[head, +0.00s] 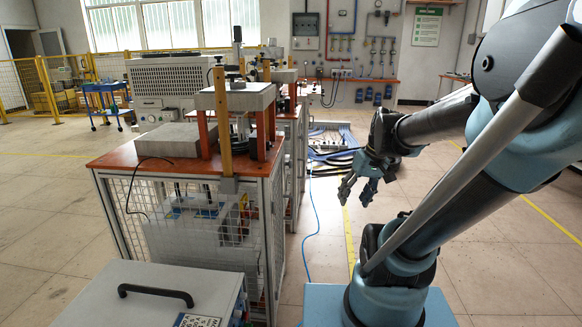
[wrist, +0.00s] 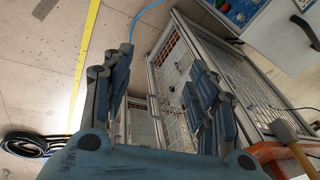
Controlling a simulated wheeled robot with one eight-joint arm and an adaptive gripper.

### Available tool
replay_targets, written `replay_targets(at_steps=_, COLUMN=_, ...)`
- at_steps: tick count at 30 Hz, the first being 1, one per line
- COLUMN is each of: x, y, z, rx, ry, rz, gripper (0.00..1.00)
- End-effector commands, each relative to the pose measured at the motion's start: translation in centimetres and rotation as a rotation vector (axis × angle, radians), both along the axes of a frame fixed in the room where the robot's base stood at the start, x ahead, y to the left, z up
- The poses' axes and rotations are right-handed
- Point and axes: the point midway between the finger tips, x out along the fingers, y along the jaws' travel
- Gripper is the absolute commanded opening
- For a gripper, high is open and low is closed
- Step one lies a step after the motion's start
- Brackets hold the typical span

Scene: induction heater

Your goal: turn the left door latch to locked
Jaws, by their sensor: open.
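My gripper (head: 357,190) hangs in open air to the right of the wire-mesh cabinet (head: 122,212) in the head view, apart from it. In the wrist view my gripper (wrist: 163,66) is open, with nothing between its fingers. The mesh side of the cabinet (wrist: 172,72) shows beyond and between the fingers, with framed panels that look like doors. Small dark spots show on the mesh, but I cannot tell whether one is the left door latch. The latch's position is not readable in either view. The right finger covers part of the cabinet.
The cabinet has an orange-brown top (head: 112,160) carrying equipment. A grey box with a black handle (head: 156,294) stands in front. A blue cable (head: 316,215) and a yellow floor line (head: 349,240) run along the floor. Dark coiled hoses (wrist: 28,143) lie nearby. Floor between arm and cabinet is mostly clear.

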Motion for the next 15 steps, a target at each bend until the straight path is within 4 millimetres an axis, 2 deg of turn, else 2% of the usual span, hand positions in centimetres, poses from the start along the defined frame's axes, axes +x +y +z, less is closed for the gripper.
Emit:
replay_targets(at_steps=1, x=1.3, y=0.5, z=0.6, rx=0.025, ry=-0.002, rz=0.023, gripper=0.53)
replay_targets(at_steps=6, x=5.2, y=2.4, z=2.1, rx=0.116, ry=-0.018, rz=0.114, gripper=0.53)
replay_targets(at_steps=15, x=12.6, y=5.0, z=3.8, rx=0.277, ry=-0.075, rz=0.269, gripper=0.53)
